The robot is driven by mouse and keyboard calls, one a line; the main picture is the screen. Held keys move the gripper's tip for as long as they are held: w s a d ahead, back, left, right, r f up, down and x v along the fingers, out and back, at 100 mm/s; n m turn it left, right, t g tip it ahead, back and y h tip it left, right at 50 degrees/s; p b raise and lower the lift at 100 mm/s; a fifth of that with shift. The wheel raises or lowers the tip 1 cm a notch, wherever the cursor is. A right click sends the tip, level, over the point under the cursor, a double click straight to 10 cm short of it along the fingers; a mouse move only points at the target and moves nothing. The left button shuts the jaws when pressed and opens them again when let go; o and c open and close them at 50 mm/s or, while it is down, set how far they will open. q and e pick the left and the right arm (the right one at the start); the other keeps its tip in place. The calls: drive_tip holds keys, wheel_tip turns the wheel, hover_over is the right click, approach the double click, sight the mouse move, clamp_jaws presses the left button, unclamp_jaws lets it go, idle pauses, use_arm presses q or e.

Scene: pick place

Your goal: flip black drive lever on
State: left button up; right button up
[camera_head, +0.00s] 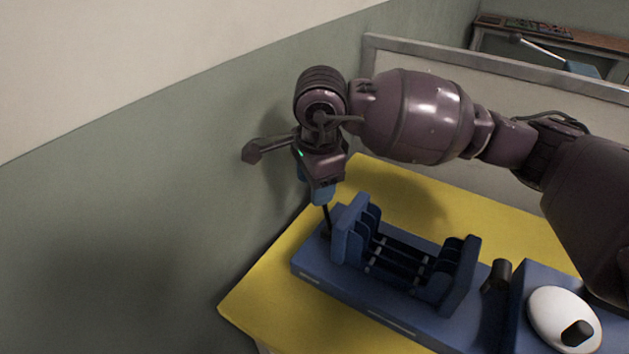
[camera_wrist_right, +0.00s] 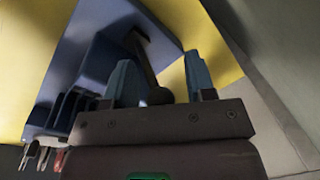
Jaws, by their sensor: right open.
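A thin black lever (camera_head: 327,219) stands up at the left end of the blue machine base (camera_head: 310,262). My right gripper (camera_head: 321,194) is right above it, with its blue fingers pointing down at the lever's top. In the right wrist view the black lever (camera_wrist_right: 144,62) runs up between the two open blue fingers of my right gripper (camera_wrist_right: 160,82), its round knob (camera_wrist_right: 158,96) lying between them. The fingers stand apart, with space on both sides of the knob. The upper end of the lever is hidden by the fingers in the head view. My left gripper is not seen.
Blue upright plates (camera_head: 350,232) with dark rods between them stand on the base beside the lever. A black knob (camera_head: 497,276) and a white dome (camera_head: 562,318) are farther right. The yellow table (camera_head: 400,190) is bare behind the machine. A grey-green wall (camera_head: 120,230) is close on the left.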

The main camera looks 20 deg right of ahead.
clamp_jaws()
drive_tip(key=shift+s+d+r+t+y, duration=0.2)
drive_tip(key=shift+s+d+t+y, duration=0.45)
drive_tip(key=shift+s+t, duration=0.15)
drive_tip(key=shift+s+d+r+t+y, duration=0.1)
drive_tip(key=shift+s+d+t+y, duration=0.6)
drive_tip(key=shift+t, duration=0.2)
drive_tip(key=shift+a, duration=0.1)
unclamp_jaws()
drive_tip(key=shift+a, duration=0.1)
